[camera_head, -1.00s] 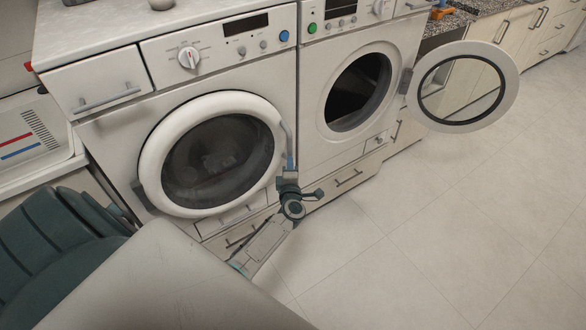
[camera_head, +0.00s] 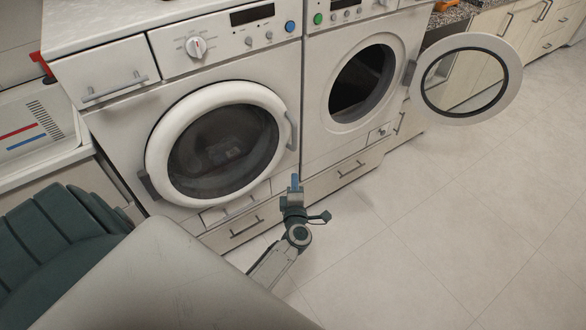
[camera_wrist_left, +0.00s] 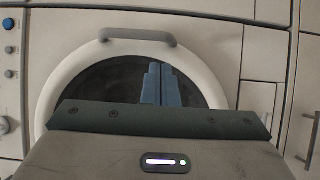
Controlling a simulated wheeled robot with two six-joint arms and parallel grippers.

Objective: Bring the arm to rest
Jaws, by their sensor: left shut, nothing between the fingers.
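My left gripper (camera_head: 295,184) is in front of the lower right of the left washing machine (camera_head: 70,69), apart from it. Its blue fingers (camera_wrist_left: 161,84) are together with nothing between them, and in the left wrist view they point at the machine's round door (camera_wrist_left: 213,74). That door is shut in the head view (camera_head: 266,95), with its grey handle (camera_head: 292,130) at the right of the ring. Dark contents behind the glass cannot be made out. My right gripper is not in view.
The right machine (camera_head: 313,100) has its round door (camera_head: 511,80) swung wide open to the right. Drawers (camera_head: 352,165) run below the machines. A white appliance (camera_head: 30,130) stands at the left. The tiled floor (camera_head: 450,220) at the right is clear.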

